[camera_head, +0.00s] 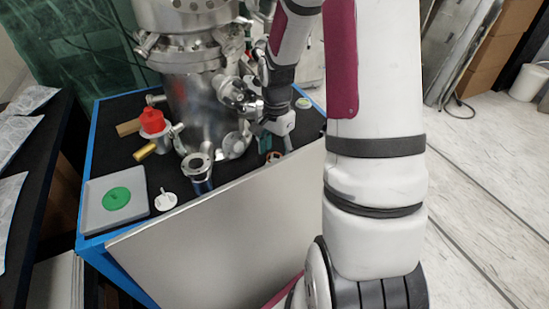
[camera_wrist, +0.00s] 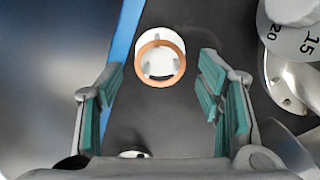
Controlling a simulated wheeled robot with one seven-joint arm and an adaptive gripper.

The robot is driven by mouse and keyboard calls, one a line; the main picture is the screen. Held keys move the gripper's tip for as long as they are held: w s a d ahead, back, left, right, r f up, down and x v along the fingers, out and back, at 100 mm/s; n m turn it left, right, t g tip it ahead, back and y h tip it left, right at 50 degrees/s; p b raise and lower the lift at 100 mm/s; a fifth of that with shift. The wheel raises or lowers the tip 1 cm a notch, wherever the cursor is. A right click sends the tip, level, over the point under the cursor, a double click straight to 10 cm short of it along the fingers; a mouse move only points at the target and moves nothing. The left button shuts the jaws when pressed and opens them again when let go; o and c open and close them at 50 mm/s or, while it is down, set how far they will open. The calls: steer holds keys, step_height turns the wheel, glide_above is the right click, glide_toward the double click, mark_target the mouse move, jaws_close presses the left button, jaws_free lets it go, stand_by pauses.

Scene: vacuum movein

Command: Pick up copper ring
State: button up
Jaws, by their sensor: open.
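The copper ring (camera_wrist: 139,62) shows in the wrist view as a flat orange-brown ring around a white round piece with grey marks, above the dark table top. It lies ahead of and between the green-padded fingers of my gripper (camera_wrist: 162,72), touching neither finger. The fingers are spread wide with nothing between them. In the head view my gripper (camera_head: 277,146) points down at the table's right part, beside the steel chamber. A small copper-coloured spot, the ring (camera_head: 273,157), shows just below the fingers, partly hidden.
A large steel chamber (camera_head: 195,100) with ports stands close left of my gripper. A flanged tube (camera_head: 198,170), white disc (camera_head: 166,201), red part (camera_head: 152,121) and grey tray (camera_head: 97,212) with a green disc (camera_head: 116,198) are further left. The table has a blue edge (camera_wrist: 127,30).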

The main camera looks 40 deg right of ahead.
steer(key=c, duration=0.9)
steer(key=shift+r, duration=0.1)
steer(key=shift+r, duration=0.2)
step_height(320, 180, up, 4)
steer(key=shift+f+p, duration=0.2)
steer(key=shift+p, duration=0.2)
steer(key=w+d, duration=0.1)
steer(key=d, duration=0.4)
steer(key=w+d, duration=0.1)
steer(key=d, duration=0.5)
steer(key=w+d, duration=0.1)
steer(key=d, duration=0.4)
steer(key=shift+w+d+f+b, duration=0.1)
steer(key=shift+w+d+b, duration=0.1)
steer(key=shift+d+b, duration=0.15)
steer(key=shift+w+d, duration=0.1)
steer(key=shift+d, duration=0.35)
